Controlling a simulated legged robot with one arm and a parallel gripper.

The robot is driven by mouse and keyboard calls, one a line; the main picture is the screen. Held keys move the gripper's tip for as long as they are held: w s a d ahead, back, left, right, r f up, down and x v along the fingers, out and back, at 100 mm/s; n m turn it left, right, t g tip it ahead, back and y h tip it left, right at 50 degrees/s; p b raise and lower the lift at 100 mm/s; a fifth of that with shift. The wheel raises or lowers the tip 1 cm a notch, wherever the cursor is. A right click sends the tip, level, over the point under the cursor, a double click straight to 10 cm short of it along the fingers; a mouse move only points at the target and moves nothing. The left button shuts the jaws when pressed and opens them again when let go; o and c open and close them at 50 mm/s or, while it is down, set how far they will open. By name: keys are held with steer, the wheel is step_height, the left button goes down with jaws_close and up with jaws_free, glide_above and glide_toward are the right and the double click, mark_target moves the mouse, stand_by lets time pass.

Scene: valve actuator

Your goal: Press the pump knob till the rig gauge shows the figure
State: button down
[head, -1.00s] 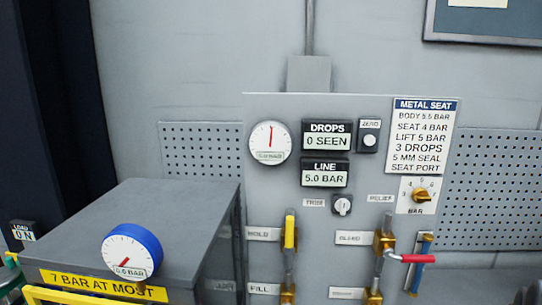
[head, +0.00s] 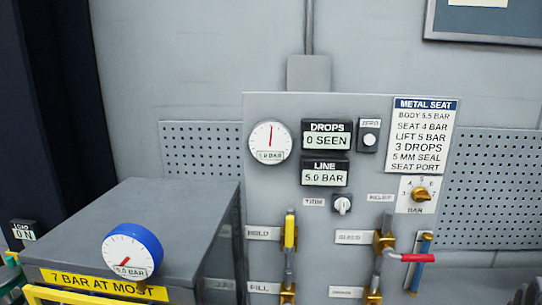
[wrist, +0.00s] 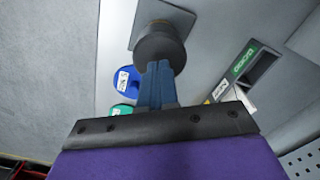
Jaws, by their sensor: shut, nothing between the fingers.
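In the wrist view my gripper (wrist: 158,78) is shut and empty, its blue fingertips at a dark round knob (wrist: 160,47) on a light square plate. The fingertips overlap the knob's lower edge; I cannot tell if they touch. I take it as the pump knob. In the head view a white round gauge (head: 270,134) on the grey panel has its red needle nearly upright; its small figures are blurred. The LINE display (head: 325,178) reads 5.0 BAR. The DROPS display (head: 327,141) reads 0 SEEN. My gripper is outside the head view.
A METAL SEAT sign (head: 424,135) lists body 5.5 bar, seat 4 bar, lift 5 bar. Yellow and red valve handles (head: 414,258) stick out from the panel.

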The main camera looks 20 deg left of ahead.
steer(key=shift+f, duration=0.35)
stand_by(0.3)
steer(key=shift+f, duration=0.35)
steer(key=shift+f, duration=0.75)
steer(key=shift+r, duration=1.5)
steer(key=shift+r+p, duration=1)
steer(key=shift+r, duration=1.5)
steer(key=shift+a, duration=0.1)
